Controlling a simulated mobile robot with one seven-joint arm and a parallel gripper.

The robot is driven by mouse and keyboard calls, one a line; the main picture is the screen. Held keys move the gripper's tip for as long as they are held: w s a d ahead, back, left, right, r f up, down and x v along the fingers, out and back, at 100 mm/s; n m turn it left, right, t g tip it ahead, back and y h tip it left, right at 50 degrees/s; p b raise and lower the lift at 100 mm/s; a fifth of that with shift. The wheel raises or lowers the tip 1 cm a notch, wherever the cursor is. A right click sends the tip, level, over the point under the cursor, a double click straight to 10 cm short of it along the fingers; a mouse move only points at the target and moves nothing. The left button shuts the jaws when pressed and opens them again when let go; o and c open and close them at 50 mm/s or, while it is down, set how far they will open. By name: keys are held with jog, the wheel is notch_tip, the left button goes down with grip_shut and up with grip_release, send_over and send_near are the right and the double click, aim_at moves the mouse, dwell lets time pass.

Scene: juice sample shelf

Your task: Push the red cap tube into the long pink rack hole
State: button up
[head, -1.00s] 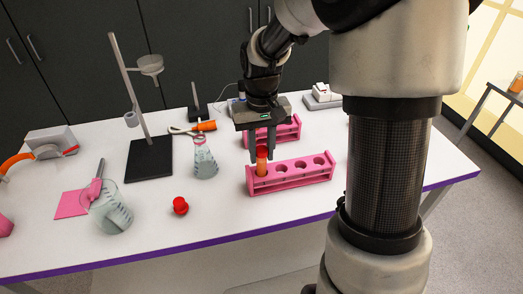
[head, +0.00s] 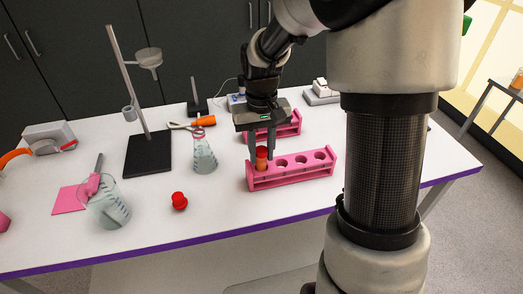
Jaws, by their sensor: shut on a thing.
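The red cap tube (head: 261,164), with orange contents, stands upright at the leftmost hole of the long pink rack (head: 293,178). Its lower part is inside the rack, and its upper part and red cap stick out above the top plate. My gripper (head: 261,157) points down with its fingers on both sides of the tube near the cap, shut on it. The rack's other holes to the right look empty. The exact depth of the tube's bottom is hard to see.
A second pink rack (head: 290,129) stands just behind. A flask (head: 204,157) and a loose red cap (head: 179,201) are to the left, with a beaker (head: 108,206) and a stand (head: 148,155) farther left. The table front is clear.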

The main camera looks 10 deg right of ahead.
jog(key=shift+f, duration=0.35)
jog(key=shift+r, duration=0.1)
jog(key=o, duration=1.1)
notch_tip(320, 180, up, 17)
jog(key=p, duration=0.2)
jog(key=s+r+t+p, duration=0.1)
jog(key=s+r+t, duration=0.1)
jog(key=s, duration=0.4)
jog(key=s+r+t+p, duration=0.1)
jog(key=s+r+p, duration=0.1)
jog(key=s, duration=0.4)
jog(key=s+r+t+p, duration=0.2)
jog(key=s, duration=0.4)
jog(key=shift+s+r+t, duration=0.2)
jog(key=shift+r+t, duration=0.05)
jog(key=shift+t, duration=0.05)
